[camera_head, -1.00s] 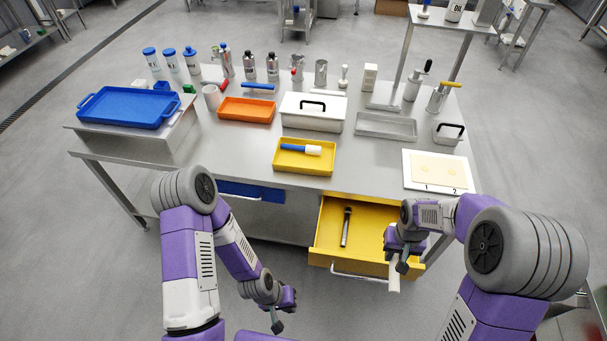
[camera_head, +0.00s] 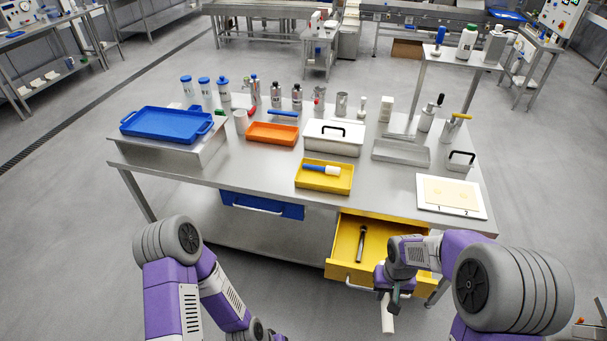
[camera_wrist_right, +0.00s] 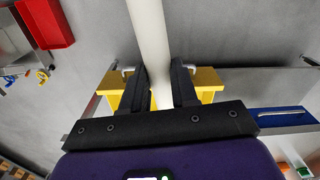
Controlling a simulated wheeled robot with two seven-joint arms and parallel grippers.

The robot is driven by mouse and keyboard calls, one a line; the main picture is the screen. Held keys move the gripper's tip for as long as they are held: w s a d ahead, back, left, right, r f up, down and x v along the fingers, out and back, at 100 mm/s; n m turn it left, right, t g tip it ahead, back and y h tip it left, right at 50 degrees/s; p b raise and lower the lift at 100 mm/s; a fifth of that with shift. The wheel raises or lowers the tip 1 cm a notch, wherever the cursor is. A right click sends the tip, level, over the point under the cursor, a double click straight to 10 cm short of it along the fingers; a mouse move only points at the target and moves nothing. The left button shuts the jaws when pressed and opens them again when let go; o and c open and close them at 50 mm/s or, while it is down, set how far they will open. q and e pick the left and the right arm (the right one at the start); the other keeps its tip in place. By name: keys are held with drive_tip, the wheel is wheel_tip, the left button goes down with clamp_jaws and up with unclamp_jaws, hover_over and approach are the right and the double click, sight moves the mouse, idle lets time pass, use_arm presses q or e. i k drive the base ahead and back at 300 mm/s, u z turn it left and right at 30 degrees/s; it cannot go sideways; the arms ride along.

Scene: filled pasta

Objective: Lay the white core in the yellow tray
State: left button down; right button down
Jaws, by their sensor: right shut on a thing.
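The white core (camera_head: 387,316) is a plain white cylinder. My right gripper (camera_head: 392,294) is shut on it and holds it hanging down in front of the open yellow drawer, off the table. In the right wrist view the core (camera_wrist_right: 149,35) runs between the two black fingers (camera_wrist_right: 160,88). The yellow tray (camera_head: 322,184) is on the table, up and left of my right gripper, with a blue-handled white roller lying in it. My left gripper is below the picture edge; only its arm shows.
The yellow drawer (camera_head: 345,272) stands open with a dark-handled tool (camera_head: 361,243) in it. A white board (camera_head: 452,207) lies right of the tray. An orange tray (camera_head: 272,141) and a white lidded box (camera_head: 333,146) stand behind it. The tabletop left of the tray is clear.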

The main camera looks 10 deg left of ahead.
sight(325, 176)
drive_tip(key=u, duration=0.7)
drive_tip(key=i, duration=1.95)
drive_tip(key=z, duration=0.5)
